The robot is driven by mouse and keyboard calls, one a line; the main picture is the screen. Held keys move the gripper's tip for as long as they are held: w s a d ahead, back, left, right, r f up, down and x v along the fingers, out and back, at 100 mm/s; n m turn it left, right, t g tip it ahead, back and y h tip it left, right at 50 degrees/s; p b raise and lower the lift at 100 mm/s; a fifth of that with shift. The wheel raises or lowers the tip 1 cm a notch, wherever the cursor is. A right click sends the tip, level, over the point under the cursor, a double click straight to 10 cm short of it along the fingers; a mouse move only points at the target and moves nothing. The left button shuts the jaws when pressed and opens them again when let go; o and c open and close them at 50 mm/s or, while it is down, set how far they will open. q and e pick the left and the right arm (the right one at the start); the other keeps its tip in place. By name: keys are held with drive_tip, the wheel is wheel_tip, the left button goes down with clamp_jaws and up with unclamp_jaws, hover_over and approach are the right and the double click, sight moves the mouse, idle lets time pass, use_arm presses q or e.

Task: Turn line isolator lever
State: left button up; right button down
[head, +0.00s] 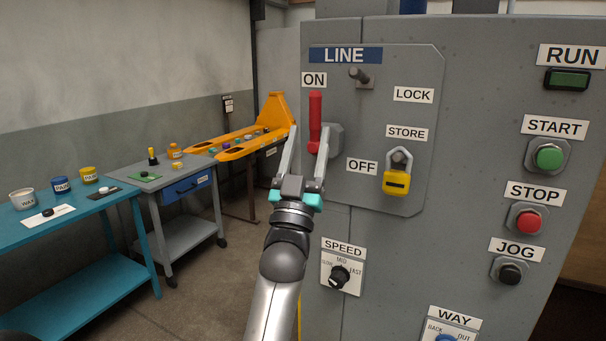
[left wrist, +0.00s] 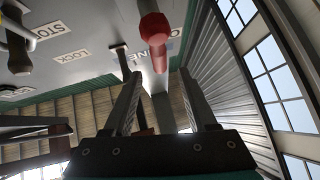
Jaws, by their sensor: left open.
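The line isolator lever (head: 315,118) has a red handle and stands upright beside the ON label (head: 314,80). Its grey pivot hub (head: 335,139) is on the grey LINE panel. My left gripper (head: 308,140) is open, its two fingers pointing up at the lower part of the red handle. In the left wrist view the red handle (left wrist: 152,28) shows above the gap between the open fingertips (left wrist: 158,74); I see no grip on it. The OFF label (head: 361,167) is lower right of the hub. My right gripper is not in view.
A yellow padlock (head: 396,182) hangs at STORE, right of the lever. A dark peg (head: 359,75) sticks out above it. START (head: 549,158), STOP (head: 528,221) and JOG (head: 510,272) buttons are at right; a SPEED knob (head: 339,277) is below. Tables stand at left.

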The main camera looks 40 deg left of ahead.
use_arm(q)
drive_tip(key=b+v, duration=0.1)
drive_tip(key=v, duration=0.4)
idle(0.5)
